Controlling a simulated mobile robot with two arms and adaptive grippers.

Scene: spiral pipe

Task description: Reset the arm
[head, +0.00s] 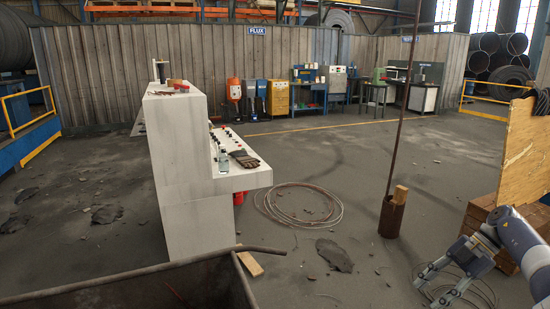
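My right arm (521,238) comes in at the lower right edge. Its gripper (429,294) points down and to the left, with its two fingers apart and nothing between them. It is in front of the brown blocks and the wooden board. My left arm and gripper do not show in the head view.
A white control console (185,185) stands left of centre, with gloves (244,158) on its ledge. A metal trough (130,292) fills the lower left. A coil of wire (300,205) and an upright pole in a pot (391,218) stand on the floor. A wooden board (525,150) rises at right.

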